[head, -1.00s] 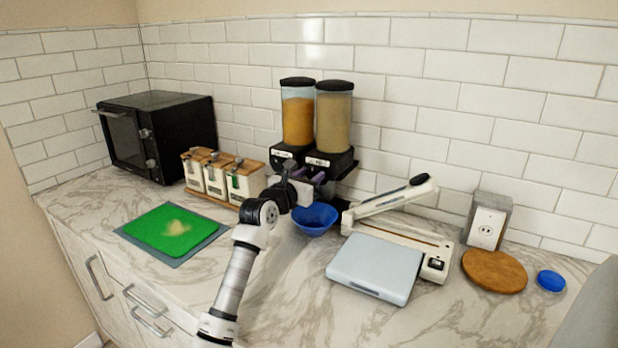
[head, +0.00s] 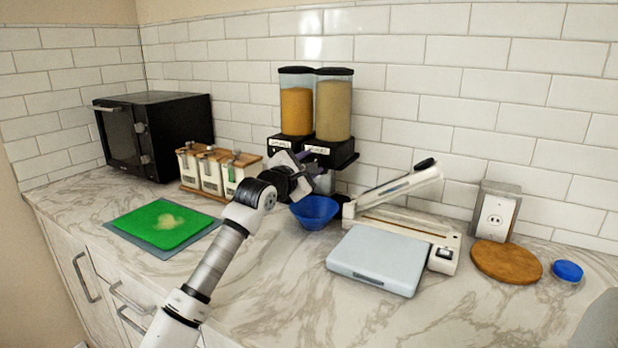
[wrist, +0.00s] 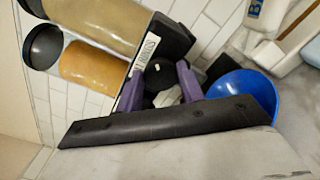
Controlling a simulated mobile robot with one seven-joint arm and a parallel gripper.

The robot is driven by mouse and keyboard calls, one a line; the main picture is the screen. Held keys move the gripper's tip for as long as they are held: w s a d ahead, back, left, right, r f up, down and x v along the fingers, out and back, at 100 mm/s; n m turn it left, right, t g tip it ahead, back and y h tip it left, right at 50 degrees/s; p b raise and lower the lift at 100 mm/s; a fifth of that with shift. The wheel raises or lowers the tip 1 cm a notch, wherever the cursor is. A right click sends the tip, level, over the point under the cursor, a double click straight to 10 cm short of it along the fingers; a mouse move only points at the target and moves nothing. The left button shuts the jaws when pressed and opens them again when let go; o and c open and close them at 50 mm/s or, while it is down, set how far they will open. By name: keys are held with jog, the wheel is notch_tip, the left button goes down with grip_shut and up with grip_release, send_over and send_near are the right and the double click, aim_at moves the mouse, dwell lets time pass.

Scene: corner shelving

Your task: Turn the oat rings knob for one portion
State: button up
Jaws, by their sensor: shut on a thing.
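Two cereal dispensers stand against the tiled wall, one with orange contents (head: 296,110) and one with tan contents (head: 333,110). Each has a black base with a white label too small to read surely. My gripper (wrist: 160,86) is at the front of the bases, with its purple fingers on either side of a dark round dispenser knob (wrist: 160,80). In the head view my wrist hides the knob. A blue bowl (head: 314,212) stands below and in front of the dispensers.
Several lidded canisters (head: 212,172) and a black microwave (head: 158,135) stand to the left. A green board (head: 160,226) lies at the front left. A grey-white scale (head: 376,262) and a cream sealer-like device (head: 400,215) are close on the right.

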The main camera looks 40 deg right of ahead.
jog(key=shift+f+m+b, duration=0.2)
jog(key=shift+m+b, duration=2.75)
jog(key=shift+m, duration=1.35)
jog(key=o, duration=1)
jog(key=b+v, duration=0.3)
jog(key=v, duration=1)
jog(key=shift+s+a, duration=0.25)
jog(key=shift+a, duration=0.1)
